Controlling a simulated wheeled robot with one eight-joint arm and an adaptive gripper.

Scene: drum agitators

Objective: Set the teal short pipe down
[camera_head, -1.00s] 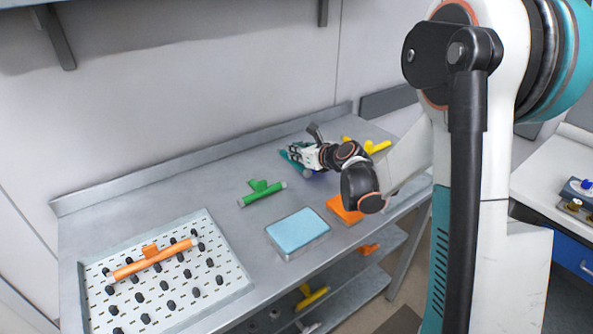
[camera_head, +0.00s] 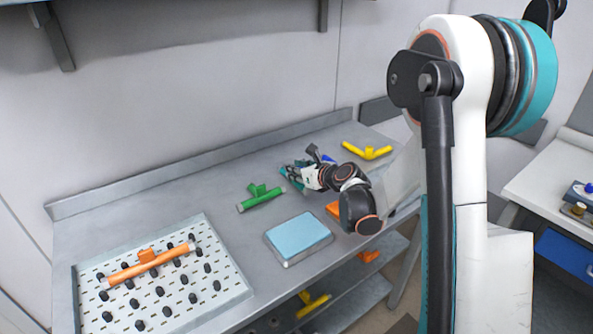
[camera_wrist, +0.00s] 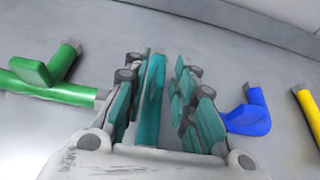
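The teal short pipe (camera_wrist: 153,95) lies lengthwise between the fingers of my gripper (camera_wrist: 157,85) in the wrist view. In the head view, my gripper (camera_head: 296,172) is low over the grey table (camera_head: 215,190), behind the light blue block, and the teal pipe is partly hidden there. I cannot tell whether the pipe touches the table.
A green pipe (camera_head: 261,199) lies left of my gripper, and blue (camera_wrist: 249,115) and yellow (camera_head: 367,151) pipes lie right. Nearer are a light blue block (camera_head: 298,238) and an orange piece (camera_head: 333,208). An orange pipe (camera_head: 150,262) rests on a pegged tray (camera_head: 215,290).

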